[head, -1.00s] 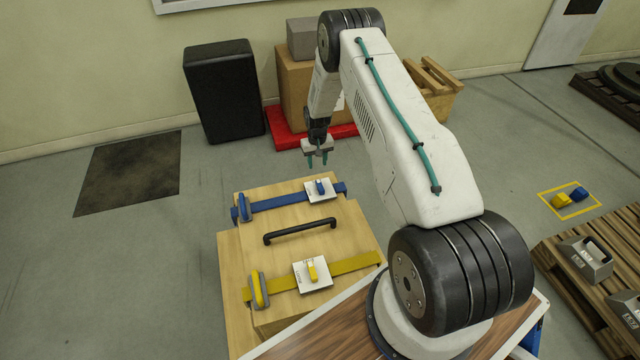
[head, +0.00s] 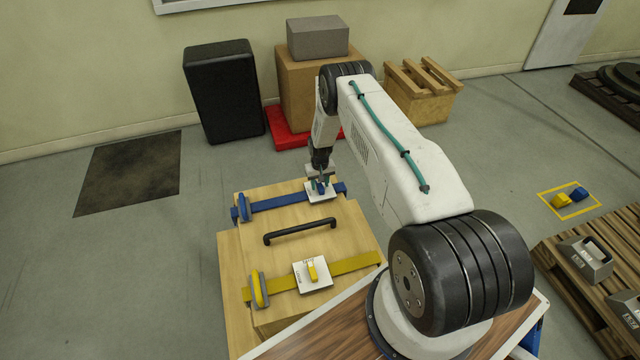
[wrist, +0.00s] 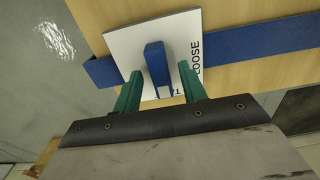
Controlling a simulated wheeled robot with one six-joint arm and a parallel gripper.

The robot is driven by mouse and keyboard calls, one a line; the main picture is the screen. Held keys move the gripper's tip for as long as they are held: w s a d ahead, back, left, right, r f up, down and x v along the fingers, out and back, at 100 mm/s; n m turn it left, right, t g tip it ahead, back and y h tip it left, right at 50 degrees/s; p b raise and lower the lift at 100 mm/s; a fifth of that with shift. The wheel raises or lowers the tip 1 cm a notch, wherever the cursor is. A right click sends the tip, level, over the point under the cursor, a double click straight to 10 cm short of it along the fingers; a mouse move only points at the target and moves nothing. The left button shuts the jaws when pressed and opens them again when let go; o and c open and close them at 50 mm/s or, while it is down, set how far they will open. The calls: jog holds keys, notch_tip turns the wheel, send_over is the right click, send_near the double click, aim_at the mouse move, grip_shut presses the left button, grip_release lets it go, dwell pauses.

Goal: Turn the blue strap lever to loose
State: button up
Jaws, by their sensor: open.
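The blue strap lever (wrist: 157,65) stands on a white plate (wrist: 118,43) with the word LOOSE printed along its right side in the wrist view. In the head view the blue lever (head: 321,187) sits on the blue strap (head: 280,202) at the far side of the wooden crate (head: 290,222). My gripper (wrist: 158,83) is open, with one green finger on each side of the lever. Gaps show between the fingers and the lever. In the head view my gripper (head: 320,180) is right over the plate and partly hides it.
A yellow strap (head: 350,265) with a yellow lever (head: 312,270) on its own plate crosses the near side of the crate. A black handle (head: 300,231) rises between the straps. A cardboard box (head: 295,85) and a black case (head: 224,90) stand behind.

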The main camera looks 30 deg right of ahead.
grip_shut()
jog(key=shift+n, duration=0.3)
jog(key=n, duration=0.3)
jog(key=shift+n, duration=0.3)
jog(key=n, duration=0.4)
jog(key=shift+n, duration=0.3)
jog(key=n, duration=0.9)
